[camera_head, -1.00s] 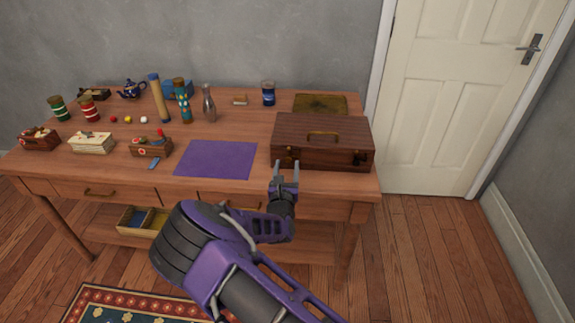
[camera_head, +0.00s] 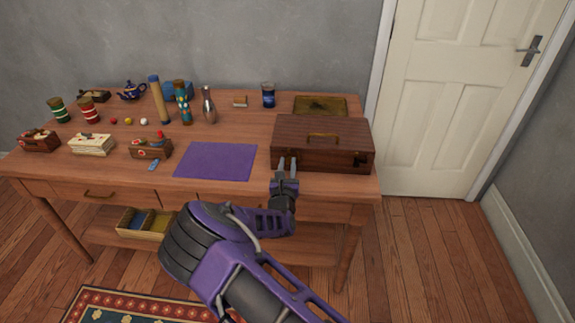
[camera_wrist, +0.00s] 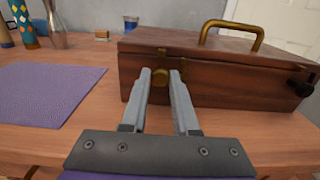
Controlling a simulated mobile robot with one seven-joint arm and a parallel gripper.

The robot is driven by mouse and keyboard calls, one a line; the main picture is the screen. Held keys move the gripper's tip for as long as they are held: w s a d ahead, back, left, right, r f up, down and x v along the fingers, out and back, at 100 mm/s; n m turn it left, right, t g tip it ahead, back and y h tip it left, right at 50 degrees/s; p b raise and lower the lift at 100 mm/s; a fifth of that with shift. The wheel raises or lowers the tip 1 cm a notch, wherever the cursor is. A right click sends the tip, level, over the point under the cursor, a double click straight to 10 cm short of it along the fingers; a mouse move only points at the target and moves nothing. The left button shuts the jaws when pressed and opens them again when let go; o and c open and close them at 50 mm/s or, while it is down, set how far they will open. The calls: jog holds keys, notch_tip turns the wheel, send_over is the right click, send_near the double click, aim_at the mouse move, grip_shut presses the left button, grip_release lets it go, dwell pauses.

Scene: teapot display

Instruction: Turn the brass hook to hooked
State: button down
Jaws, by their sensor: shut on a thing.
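The dark wooden case (camera_head: 330,138) stands closed at the table's right front, with a brass handle (camera_head: 322,134) on its lid. The brass hook (camera_wrist: 160,73) is on the left part of the case's front, below a small brass plate (camera_wrist: 162,52). My gripper (camera_head: 287,161) is at this front face, and its two fingers (camera_wrist: 160,80) are shut on the hook, one on each side. The fingers hide part of the hook, so its exact angle cannot be told. A dark fitting (camera_wrist: 303,82) is on the right of the case's front.
A purple mat (camera_head: 216,160) lies left of the case. A brown-gold flat thing (camera_head: 320,105) lies behind it, and a blue cup (camera_head: 268,94) stands behind left. Bottles, tins and small boxes fill the table's left. The room in front of the table is open.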

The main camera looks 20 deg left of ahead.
jog(key=shift+r+n+p, duration=0.1)
jog(key=shift+n+p, duration=0.25)
jog(key=shift+n, duration=0.05)
jog(key=shift+n+p, duration=0.75)
jog(key=shift+n, duration=0.15)
jog(key=n+p, duration=0.1)
jog(key=n, duration=0.2)
jog(key=shift+n+p, duration=0.3)
jog(key=shift+p, duration=0.1)
jog(key=n+p, duration=0.1)
jog(key=n, duration=0.2)
jog(key=shift+n, duration=0.3)
jog(key=shift+n+p, duration=0.35)
jog(key=shift+n, duration=1.15)
jog(key=shift+d, duration=0.1)
jog(key=c, duration=0.7)
grip_release()
